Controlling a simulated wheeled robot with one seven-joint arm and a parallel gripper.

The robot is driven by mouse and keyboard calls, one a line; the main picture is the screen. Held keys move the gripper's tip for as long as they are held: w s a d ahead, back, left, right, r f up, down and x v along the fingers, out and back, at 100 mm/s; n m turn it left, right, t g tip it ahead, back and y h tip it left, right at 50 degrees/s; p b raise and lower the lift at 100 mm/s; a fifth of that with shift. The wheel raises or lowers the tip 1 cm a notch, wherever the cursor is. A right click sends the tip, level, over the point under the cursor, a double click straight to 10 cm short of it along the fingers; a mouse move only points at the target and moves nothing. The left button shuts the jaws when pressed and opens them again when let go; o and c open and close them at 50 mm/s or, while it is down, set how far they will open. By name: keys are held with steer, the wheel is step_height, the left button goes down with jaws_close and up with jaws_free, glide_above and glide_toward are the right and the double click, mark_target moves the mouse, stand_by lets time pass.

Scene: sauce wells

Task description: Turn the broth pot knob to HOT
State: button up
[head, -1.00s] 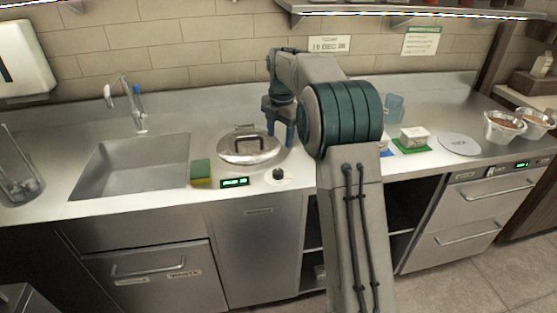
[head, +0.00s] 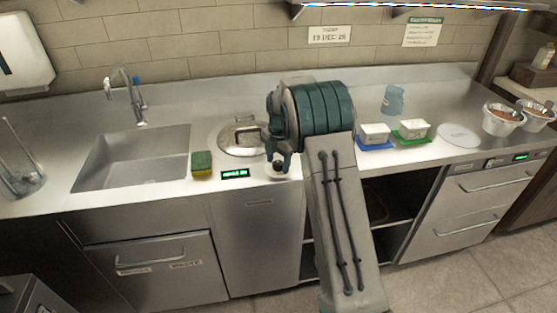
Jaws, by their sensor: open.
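The broth pot (head: 236,146) is set in the steel counter, with its lid on and partly hidden by my arm. In front of it are a small green-lit display (head: 235,174), too small to read, and the knob, a dark grip on a pale round base (head: 276,175). My gripper (head: 277,160) is open and points down at the knob, its fingers right at the dark grip. I cannot tell whether the fingers touch it. The knob's setting cannot be read.
A green and yellow sponge (head: 202,165) lies left of the display, beside the sink (head: 135,160). To the right are white tubs on a blue mat (head: 376,146) and a green mat (head: 412,140), a blue cup (head: 393,98) and a pale disc (head: 459,136).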

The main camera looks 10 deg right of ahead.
steer(key=c, duration=1)
steer(key=shift+o, duration=0.2)
